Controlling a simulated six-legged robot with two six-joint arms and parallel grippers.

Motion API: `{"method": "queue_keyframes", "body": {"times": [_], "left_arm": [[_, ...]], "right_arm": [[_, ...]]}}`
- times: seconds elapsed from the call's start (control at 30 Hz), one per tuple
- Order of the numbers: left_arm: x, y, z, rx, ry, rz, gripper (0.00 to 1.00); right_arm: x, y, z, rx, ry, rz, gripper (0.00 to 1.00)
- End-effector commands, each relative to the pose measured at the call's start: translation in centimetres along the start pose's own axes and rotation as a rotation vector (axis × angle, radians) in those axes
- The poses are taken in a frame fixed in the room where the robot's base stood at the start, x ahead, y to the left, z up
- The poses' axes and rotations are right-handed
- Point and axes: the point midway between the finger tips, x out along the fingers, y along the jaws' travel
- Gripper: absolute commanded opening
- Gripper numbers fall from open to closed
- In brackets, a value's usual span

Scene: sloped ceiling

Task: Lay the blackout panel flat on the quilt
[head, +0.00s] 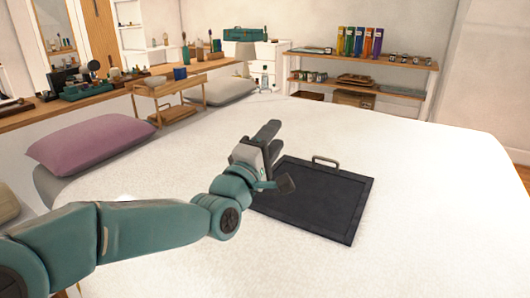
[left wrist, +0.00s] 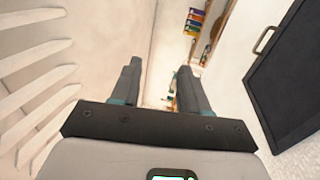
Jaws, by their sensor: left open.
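The blackout panel (head: 315,199) is a dark, flat rectangle with a raised border. It lies flat on the white quilt (head: 420,185), and its handle (head: 324,161) is on the far edge. In the left wrist view the panel (left wrist: 290,85) shows at the right edge, with its handle (left wrist: 265,40) toward the top. My left gripper (head: 280,158) is open and empty, above the panel's left side and apart from the handle. Its two fingers (left wrist: 160,85) are spread with nothing between them. The arm hides the panel's near left corner. My right gripper is not in view.
A purple pillow (head: 95,143) and a grey pillow (head: 220,91) lie along the bed's left side. A small wooden stand (head: 165,90) is beside them. A shelf with colored binders (head: 360,42) stands behind the bed. The quilt right of the panel is clear.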

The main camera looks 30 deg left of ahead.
Motion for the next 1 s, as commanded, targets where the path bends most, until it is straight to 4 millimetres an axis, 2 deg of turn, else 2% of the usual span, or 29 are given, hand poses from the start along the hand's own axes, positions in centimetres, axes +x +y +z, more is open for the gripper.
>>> {"method": "queue_keyframes", "body": {"times": [0.1,0.3,0.83,0.93,1.0], "left_arm": [[-2.3,-0.1,0.0,0.000,0.001,0.000,0.45],[-4.1,0.0,0.0,0.000,0.001,0.000,0.45],[-4.2,0.0,0.0,0.000,0.000,-0.001,0.45],[-3.9,1.0,0.0,0.000,0.000,0.000,0.45],[-3.5,2.6,0.0,0.000,0.000,0.000,0.45]], "right_arm": [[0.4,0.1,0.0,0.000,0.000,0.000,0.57],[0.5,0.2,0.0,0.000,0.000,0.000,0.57],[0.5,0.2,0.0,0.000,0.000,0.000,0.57],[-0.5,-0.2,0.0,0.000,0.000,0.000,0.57],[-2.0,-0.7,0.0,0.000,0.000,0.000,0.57]]}}
